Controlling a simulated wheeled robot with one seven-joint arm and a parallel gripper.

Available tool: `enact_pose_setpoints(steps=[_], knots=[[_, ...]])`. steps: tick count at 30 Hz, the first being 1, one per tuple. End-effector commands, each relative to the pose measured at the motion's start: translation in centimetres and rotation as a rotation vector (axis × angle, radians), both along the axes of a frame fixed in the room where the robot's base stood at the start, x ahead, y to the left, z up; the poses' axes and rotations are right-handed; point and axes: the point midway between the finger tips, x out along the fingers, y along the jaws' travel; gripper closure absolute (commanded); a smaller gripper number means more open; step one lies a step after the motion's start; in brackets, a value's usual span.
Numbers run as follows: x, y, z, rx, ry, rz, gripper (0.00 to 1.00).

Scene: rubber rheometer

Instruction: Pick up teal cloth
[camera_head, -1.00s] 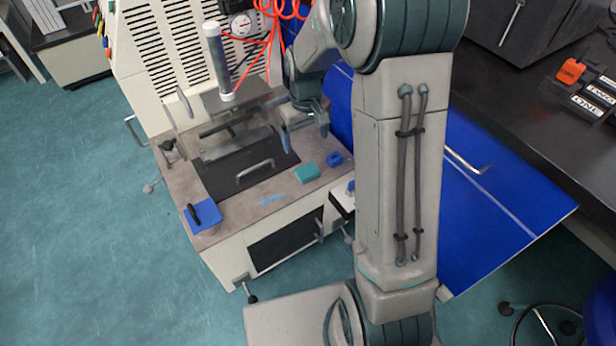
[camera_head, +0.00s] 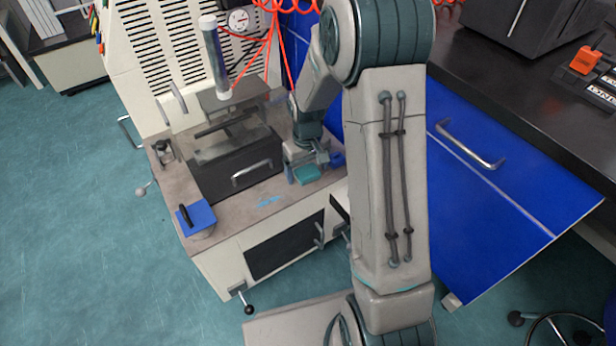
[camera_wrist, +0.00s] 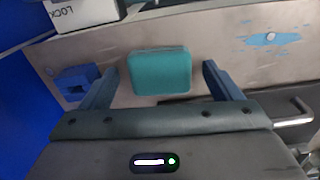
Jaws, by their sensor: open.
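The teal cloth (camera_head: 306,174) is a small folded block lying on the machine's worn top, near its right front edge. In the wrist view the cloth (camera_wrist: 160,71) is a rounded rectangle lying between the two blue fingers of my gripper (camera_wrist: 158,82). The fingers are spread wide, with a gap on each side of the cloth. In the head view my gripper (camera_head: 305,176) is just above and around the cloth. Whether the fingertips touch the machine top is hard to tell.
A blue object (camera_wrist: 77,82) lies close beside the left finger in the wrist view. The handled dark machine door (camera_head: 235,165) stands left of my gripper. A blue pad with a black handle (camera_head: 196,218) lies at the left front corner. A light-blue smear (camera_head: 270,201) marks the top.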

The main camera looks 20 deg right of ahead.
Motion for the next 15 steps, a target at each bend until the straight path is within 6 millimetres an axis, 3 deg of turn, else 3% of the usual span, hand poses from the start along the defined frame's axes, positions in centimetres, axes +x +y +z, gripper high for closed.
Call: enact_pose_setpoints(steps=[5,10,15], knots=[[0.01,0.0,0.11,0.0,-0.001,0.0,0.15],[0.01,0.0,0.12,0.0,-0.001,0.0,0.63],[0.01,0.0,0.12,0.0,-0.001,0.0,0.63]])
